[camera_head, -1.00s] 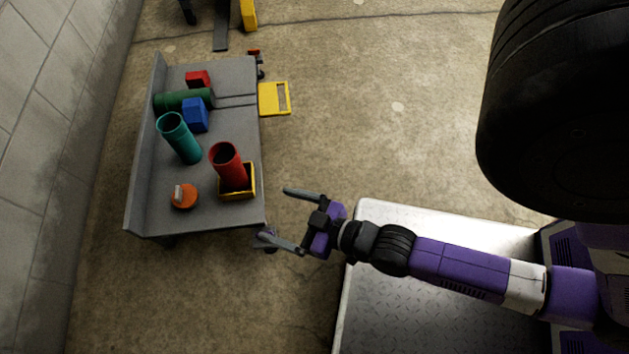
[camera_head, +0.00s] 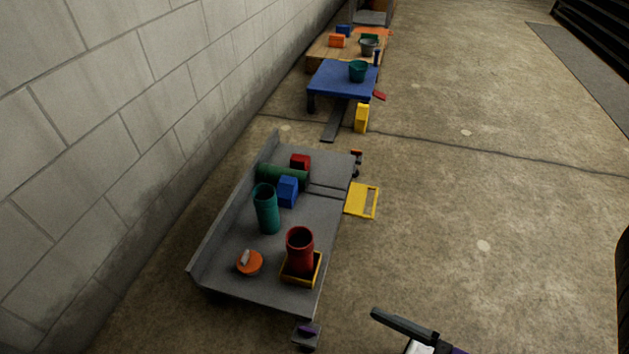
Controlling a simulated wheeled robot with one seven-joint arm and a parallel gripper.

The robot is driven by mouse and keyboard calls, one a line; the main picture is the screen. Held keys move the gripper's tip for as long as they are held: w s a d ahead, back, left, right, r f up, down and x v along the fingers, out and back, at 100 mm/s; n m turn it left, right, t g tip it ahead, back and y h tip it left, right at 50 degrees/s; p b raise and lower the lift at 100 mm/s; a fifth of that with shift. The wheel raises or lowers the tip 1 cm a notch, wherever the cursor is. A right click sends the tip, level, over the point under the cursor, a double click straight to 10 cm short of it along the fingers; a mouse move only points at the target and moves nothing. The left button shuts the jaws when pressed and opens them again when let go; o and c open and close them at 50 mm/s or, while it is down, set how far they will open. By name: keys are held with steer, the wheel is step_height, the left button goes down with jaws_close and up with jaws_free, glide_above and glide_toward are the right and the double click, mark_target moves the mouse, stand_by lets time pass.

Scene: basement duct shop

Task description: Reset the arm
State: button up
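My gripper (camera_head: 405,326) shows only in part at the bottom edge, right of the grey cart. One dark finger points left toward the cart, apart from it. The other finger and most of the arm are out of frame, so its opening is hidden. I see nothing held in the visible part.
The grey cart (camera_head: 228,274) carries a teal tube (camera_head: 266,210), a red tube (camera_head: 300,250) in a yellow bin (camera_head: 315,271), a blue block (camera_head: 287,192) and an orange item (camera_head: 249,263). A block wall (camera_head: 110,130) runs left.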

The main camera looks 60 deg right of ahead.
step_height(320, 180, up, 28)
steer(key=p, duration=2.7)
steer(key=shift+r+p, duration=0.2)
steer(key=shift+p, duration=0.15)
